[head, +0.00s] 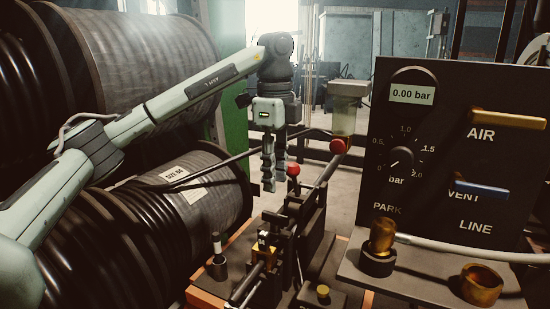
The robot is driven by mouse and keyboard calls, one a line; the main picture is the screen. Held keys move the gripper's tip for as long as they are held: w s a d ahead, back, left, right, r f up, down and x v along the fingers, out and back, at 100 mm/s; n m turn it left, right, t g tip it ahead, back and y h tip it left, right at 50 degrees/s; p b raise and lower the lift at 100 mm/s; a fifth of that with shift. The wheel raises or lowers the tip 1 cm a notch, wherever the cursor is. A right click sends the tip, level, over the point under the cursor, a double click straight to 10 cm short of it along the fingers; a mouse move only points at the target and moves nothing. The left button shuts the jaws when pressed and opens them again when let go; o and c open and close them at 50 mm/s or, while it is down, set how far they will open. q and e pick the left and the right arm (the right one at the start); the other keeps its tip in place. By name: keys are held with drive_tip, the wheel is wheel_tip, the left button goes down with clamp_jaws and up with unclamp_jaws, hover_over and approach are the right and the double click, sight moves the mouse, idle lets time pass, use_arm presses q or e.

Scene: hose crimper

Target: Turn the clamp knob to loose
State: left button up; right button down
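My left gripper (274,184) hangs fingers-down from the arm that comes in from the left, above the bench-top crimper (305,220). Its two fingers show close together from this angle, and the gap between them is unclear. No object shows between them. A red ball knob (293,170) stands on top of the crimper, just right of the fingertips in the picture; whether they touch cannot be told. A second red knob (339,146) sits farther right, below a clear cup. A small brass knob (323,292) is low at the front. Which one is the clamp knob is unclear. My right gripper is out of view.
Large hose reels (150,60) fill the left. A dark panel (460,100) at right carries a dial, a 0.00 bar display and AIR and VENT levers. Brass fittings (482,284) sit on a ledge below it.

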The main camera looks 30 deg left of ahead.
use_arm(q)
drive_tip(key=shift+r, duration=1.9)
